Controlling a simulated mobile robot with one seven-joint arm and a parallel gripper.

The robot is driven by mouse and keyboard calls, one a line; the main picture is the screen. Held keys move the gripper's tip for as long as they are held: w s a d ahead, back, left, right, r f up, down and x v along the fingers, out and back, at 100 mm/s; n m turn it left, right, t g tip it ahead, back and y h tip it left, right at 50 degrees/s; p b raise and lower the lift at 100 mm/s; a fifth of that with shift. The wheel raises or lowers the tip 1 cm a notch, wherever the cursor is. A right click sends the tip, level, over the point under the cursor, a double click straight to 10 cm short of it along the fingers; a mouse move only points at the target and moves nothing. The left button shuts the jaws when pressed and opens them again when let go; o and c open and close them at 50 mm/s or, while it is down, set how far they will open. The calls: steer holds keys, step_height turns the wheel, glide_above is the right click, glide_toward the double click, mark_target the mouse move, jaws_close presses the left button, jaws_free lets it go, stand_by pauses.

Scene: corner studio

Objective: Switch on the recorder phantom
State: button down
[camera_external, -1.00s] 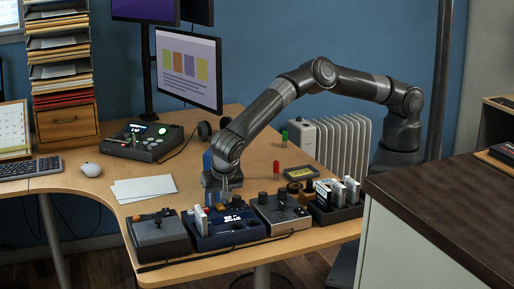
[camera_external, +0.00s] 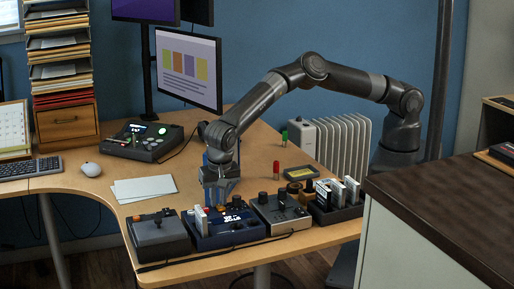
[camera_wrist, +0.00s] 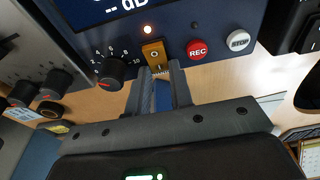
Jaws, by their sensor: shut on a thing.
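The recorder is the dark blue box (camera_external: 215,241) at the desk's front edge in the external view; its panel (camera_wrist: 213,14) fills the top of the wrist view. It has a dB display, a red REC button (camera_wrist: 197,49), a pale STOP button (camera_wrist: 238,40) and a black knob (camera_wrist: 111,71). An orange switch (camera_wrist: 153,52) marked O and I sits between knob and REC, under a small glowing light (camera_wrist: 148,29). My gripper (camera_wrist: 161,72) is shut on the orange switch, its fingertips at the switch's lower end. In the external view my gripper (camera_external: 212,203) hides part of the recorder.
A grey box with an orange-topped control (camera_external: 157,233) stands left of the recorder, and a beige knob box (camera_external: 281,215) right of it. Further right is a black holder (camera_external: 336,213) with upright white items. Paper sheets (camera_external: 144,188) lie behind. A cable runs along the front.

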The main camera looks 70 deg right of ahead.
mark_target(220, 207)
stand_by(0.4)
steer(key=c, duration=1.6)
jaws_free()
steer(key=shift+o, duration=0.2)
steer(key=shift+r, duration=0.1)
step_height(220, 207, up, 10)
steer(key=shift+s+a+r, duration=0.2)
steer(key=shift+s+a, duration=0.25)
steer(key=shift+w+r, duration=0.1)
